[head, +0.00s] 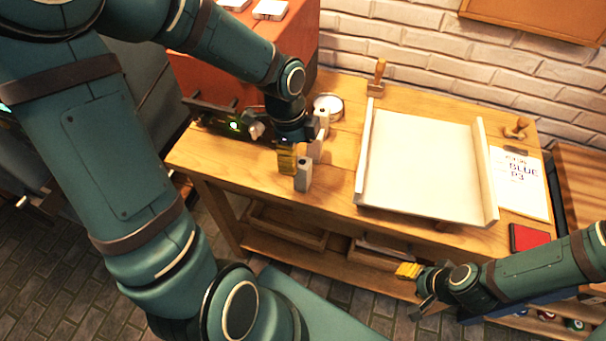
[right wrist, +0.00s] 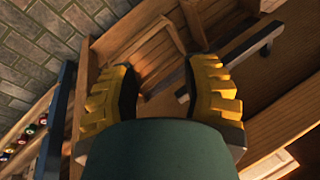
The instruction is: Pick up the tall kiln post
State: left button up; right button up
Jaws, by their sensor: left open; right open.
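Several small pale posts stand on the wooden table near my left gripper in the head view: a grey post (head: 303,176) at the front, a pinkish-white one (head: 317,149) behind it, and a white one (head: 323,120) further back. I cannot tell which is the tall kiln post. My left gripper (head: 287,159) is open just left of these posts, with its yellow finger pads close to the front one; I see nothing held. My right gripper (head: 411,287) is open and empty off the table's front edge; its separated yellow fingers show in the right wrist view (right wrist: 162,88).
A large white tray (head: 420,165) with raised sides fills the middle of the table (head: 336,199). A round tin (head: 328,104), a wooden-handled tool (head: 378,77), a labelled sheet (head: 519,182) and a red pad (head: 528,238) stand or lie around it. An orange cabinet (head: 225,65) is behind left.

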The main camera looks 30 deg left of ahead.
aim_at(304, 173)
pick_arm(q)
jog(key=shift+d+f+b, duration=0.25)
jog(key=shift+f+b, duration=0.05)
jog(key=shift+f, duration=1)
jog(key=f+b, duration=0.1)
jog(key=f, duration=0.1)
jog(key=d+f, duration=0.1)
jog(key=f, duration=0.1)
jog(key=shift+w+f+b, duration=0.15)
jog(key=shift+f+b, duration=0.2)
jog(key=shift+b, duration=0.05)
jog(key=shift+r, duration=0.1)
grip_shut()
